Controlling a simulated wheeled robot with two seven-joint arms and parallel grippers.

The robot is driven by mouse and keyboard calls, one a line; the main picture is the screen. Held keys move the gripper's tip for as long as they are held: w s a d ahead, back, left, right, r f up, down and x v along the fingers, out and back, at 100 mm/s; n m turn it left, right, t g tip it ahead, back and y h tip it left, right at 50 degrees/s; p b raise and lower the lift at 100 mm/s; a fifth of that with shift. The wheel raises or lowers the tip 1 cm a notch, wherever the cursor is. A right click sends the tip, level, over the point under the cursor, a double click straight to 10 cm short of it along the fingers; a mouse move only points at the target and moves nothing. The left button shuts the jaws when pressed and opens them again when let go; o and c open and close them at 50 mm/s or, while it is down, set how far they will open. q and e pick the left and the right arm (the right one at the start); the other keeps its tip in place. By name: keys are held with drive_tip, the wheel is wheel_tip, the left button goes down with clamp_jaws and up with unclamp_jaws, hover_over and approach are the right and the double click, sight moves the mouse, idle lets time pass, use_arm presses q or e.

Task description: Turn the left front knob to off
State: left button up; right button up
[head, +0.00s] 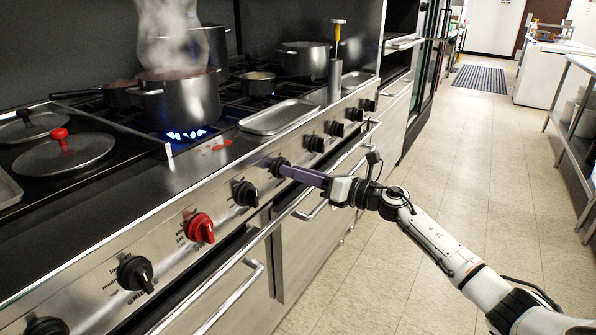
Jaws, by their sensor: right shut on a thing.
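My right gripper (283,169), with long purple fingers, reaches in from the right to the stove's front panel (222,208). It is shut on a dark knob (277,165) whose edge shows at the fingertips; the fingers hide most of it and its pointer. Several other black knobs line the panel, one (245,193) just left of the gripped knob and one (314,143) just right. A red knob (199,227) sits further left. A blue flame (186,134) burns under a large steaming pot (180,103). My left gripper is not in view.
A handrail (235,287) runs below the knobs, close under my right gripper. A metal tray (279,117), lids (64,153) and other pots (305,56) are on the stove. The tiled floor (455,165) to the right is clear.

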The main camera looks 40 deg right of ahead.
drive_tip(key=m+p, duration=0.2)
drive_tip(key=m, duration=0.1)
drive_tip(key=shift+r, duration=0.15)
drive_tip(key=m+p, duration=0.2)
drive_tip(key=m, duration=0.1)
drive_tip(key=m+p, duration=0.1)
drive_tip(key=m, duration=0.1)
drive_tip(key=shift+m+p, duration=0.3)
drive_tip(key=shift+m, duration=0.1)
drive_tip(key=shift+m+p, duration=0.65)
drive_tip(key=shift+m, duration=0.45)
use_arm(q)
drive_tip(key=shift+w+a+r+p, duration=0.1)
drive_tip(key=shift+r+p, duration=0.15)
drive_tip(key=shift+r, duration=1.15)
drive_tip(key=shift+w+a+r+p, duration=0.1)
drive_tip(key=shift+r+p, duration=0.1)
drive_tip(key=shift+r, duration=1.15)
use_arm(e)
drive_tip(key=shift+f+m, duration=0.2)
drive_tip(key=shift+m, duration=0.8)
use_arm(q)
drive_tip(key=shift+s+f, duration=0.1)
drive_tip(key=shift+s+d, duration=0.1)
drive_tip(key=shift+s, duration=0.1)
use_arm(e)
drive_tip(key=o, duration=1.1)
drive_tip(key=shift+c, duration=0.2)
